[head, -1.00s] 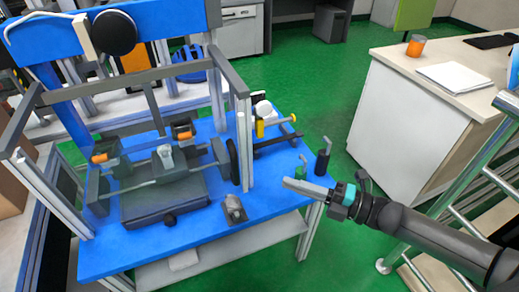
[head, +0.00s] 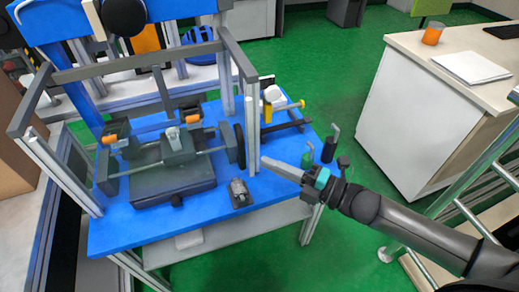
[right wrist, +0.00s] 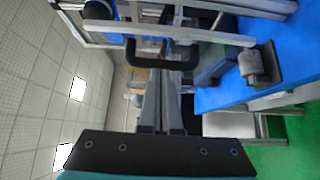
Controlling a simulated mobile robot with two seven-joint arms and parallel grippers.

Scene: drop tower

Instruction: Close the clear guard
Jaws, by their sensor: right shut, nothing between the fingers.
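The drop tower stands on a blue table (head: 140,235). A grey frame (head: 140,67) with pale upright posts (head: 252,122) stands around its front. I cannot make out the guard's clear panel, or tell whether it is open or shut. My right gripper (head: 268,162) is shut and empty, pointing left, close to the right front post; I cannot tell if it touches. In the right wrist view, a black U-shaped handle (right wrist: 162,64) lies just beyond the fingertips (right wrist: 162,84), with pale bars behind it. My left gripper is not in view.
A small grey metal block (head: 239,193) sits on the table in front of the right post. A green holder (head: 307,158) and a black holder (head: 329,150) with bent keys stand at the right edge. A white-sided counter (head: 410,115) stands right; green floor between is clear.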

